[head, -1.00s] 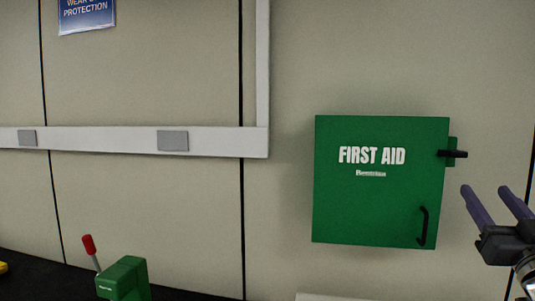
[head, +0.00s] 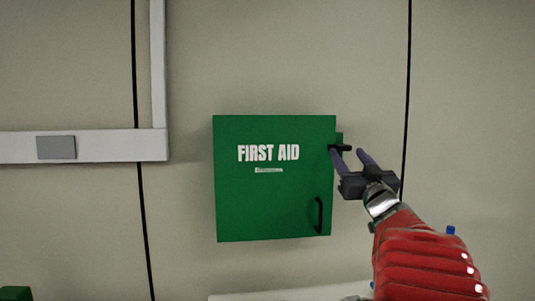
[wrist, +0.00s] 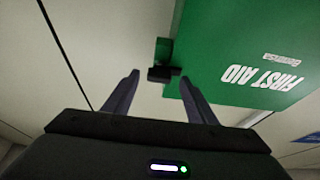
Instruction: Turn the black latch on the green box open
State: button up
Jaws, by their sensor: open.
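The green FIRST AID box (head: 270,205) is mounted on the wall, its door shut. Its black latch (head: 343,148) lies horizontal at the upper right edge, on a small green tab. My gripper (head: 352,156) is open, its two dark fingers pointing up and left at the latch. In the head view the left fingertip overlaps the latch's underside; I cannot tell if they touch. In the wrist view the latch (wrist: 164,73) shows beyond and between the open fingertips (wrist: 165,80), with nothing held. The box (wrist: 235,50) appears upside down there, at upper right.
A black vertical handle (head: 318,214) is on the lower right of the box door. A pale rail (head: 100,146) runs along the wall at left. A light surface (head: 280,295) lies below the box.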

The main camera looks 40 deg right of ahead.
jog(key=shift+x, duration=0.95)
jog(key=c, duration=1.1)
jog(key=shift+a, duration=0.25)
jog(key=shift+d, duration=0.1)
